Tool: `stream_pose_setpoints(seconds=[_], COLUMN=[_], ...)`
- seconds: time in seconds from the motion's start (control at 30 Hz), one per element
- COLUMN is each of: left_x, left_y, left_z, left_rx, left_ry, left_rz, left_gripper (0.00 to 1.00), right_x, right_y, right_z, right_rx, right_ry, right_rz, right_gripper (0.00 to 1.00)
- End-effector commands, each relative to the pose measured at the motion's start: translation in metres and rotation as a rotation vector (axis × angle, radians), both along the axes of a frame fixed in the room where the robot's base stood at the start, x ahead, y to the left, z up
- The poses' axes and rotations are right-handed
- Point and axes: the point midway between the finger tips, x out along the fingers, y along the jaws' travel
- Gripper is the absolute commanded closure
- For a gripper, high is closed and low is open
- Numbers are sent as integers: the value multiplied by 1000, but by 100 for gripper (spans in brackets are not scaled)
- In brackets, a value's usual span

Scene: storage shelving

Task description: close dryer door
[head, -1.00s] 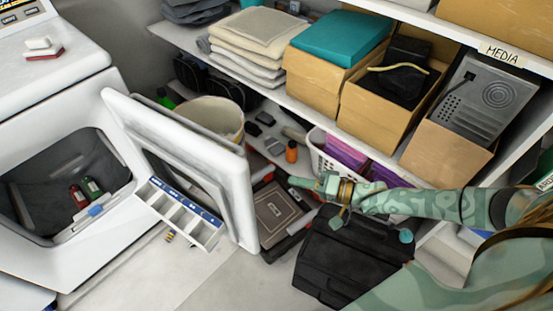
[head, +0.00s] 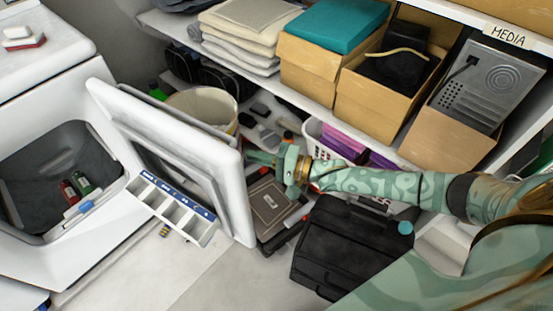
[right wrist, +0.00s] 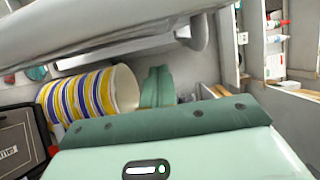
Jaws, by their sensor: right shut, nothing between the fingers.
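The white dryer (head: 40,120) stands at the left with its dark drum opening (head: 60,160) showing. Its door (head: 235,205) stands wide open, swung out to the right, with a compartment tray (head: 175,208) on its inner side. My right gripper (head: 252,158) is shut and empty, close by the door's free edge on the shelf side; I cannot tell whether it touches. In the right wrist view, a pale door edge (right wrist: 110,35) crosses the top, and the green fingers (right wrist: 158,86) point toward the area below it. My left gripper is not in view.
Shelving with folded towels (head: 250,25), cardboard boxes (head: 370,105) and a white basket (head: 312,135) lies behind my right arm. A bucket (head: 205,105) stands behind the door. A black case (head: 345,250) is on the floor. The floor before the dryer is mostly clear.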

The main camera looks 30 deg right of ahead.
Motion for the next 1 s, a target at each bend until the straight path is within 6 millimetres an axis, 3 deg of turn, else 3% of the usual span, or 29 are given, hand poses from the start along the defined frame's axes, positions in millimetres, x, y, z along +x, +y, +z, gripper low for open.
stream_pose_setpoints(seconds=[0.2, 0.77, 1.0], left_x=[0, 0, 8], left_y=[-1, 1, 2], left_z=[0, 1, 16], left_rx=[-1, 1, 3], left_ry=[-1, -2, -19], left_rz=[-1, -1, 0], left_gripper=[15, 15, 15], right_x=[-16, -22, -34], right_y=[27, 36, 60], right_z=[0, 1, 5], right_rx=[1, 1, 11], right_ry=[1, -1, -9], right_rz=[1, -2, -46], right_gripper=[100, 100, 100])
